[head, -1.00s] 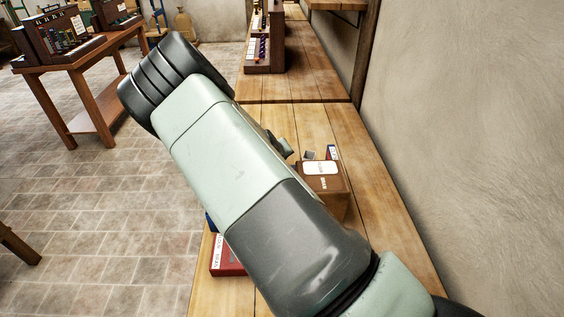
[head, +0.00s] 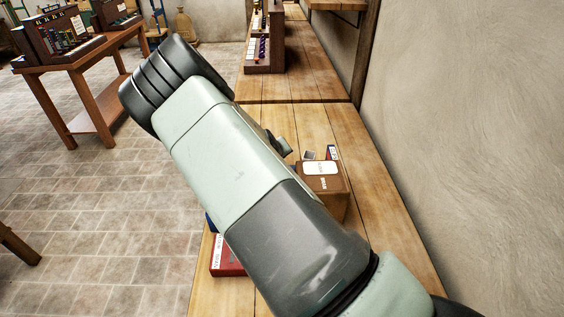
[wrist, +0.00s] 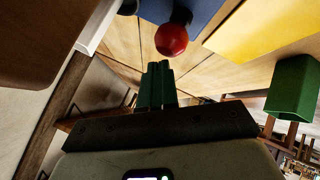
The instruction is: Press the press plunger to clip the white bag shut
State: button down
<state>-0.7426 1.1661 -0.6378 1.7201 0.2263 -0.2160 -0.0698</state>
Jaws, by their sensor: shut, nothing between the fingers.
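In the wrist view a round red knob (wrist: 171,39) on a dark stem shows just beyond my fingertips; it looks like the press plunger. My gripper (wrist: 158,68) has its green fingers shut together and empty. The fingertips are close to the knob in the picture, but I cannot tell whether they touch it. A blue surface (wrist: 205,12) lies behind the knob. I cannot make out the white bag for sure; a white strip (wrist: 98,28) shows at the upper left. In the head view my arm hides the press, and my gripper does not clearly show.
The wooden bench (head: 375,215) runs along the wall, with a brown box (head: 333,190) and a red box (head: 226,262) beside my arm. A yellow surface (wrist: 265,28) and a green block (wrist: 293,88) are at the right of the wrist view.

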jog(key=shift+s+d+f, duration=0.15)
jog(key=shift+s+f, duration=0.05)
jog(key=shift+f, duration=0.3)
jog(key=shift+s+d+f, duration=0.1)
jog(key=shift+s+f, duration=0.1)
jog(key=shift+f, duration=0.25)
jog(key=shift+s+d+r, duration=0.25)
jog(key=shift+s+r, duration=0.15)
jog(key=shift+s, duration=0.1)
jog(key=shift+r, duration=0.1)
jog(key=shift+w+a+r, duration=0.2)
jog(key=shift+r, duration=2.5)
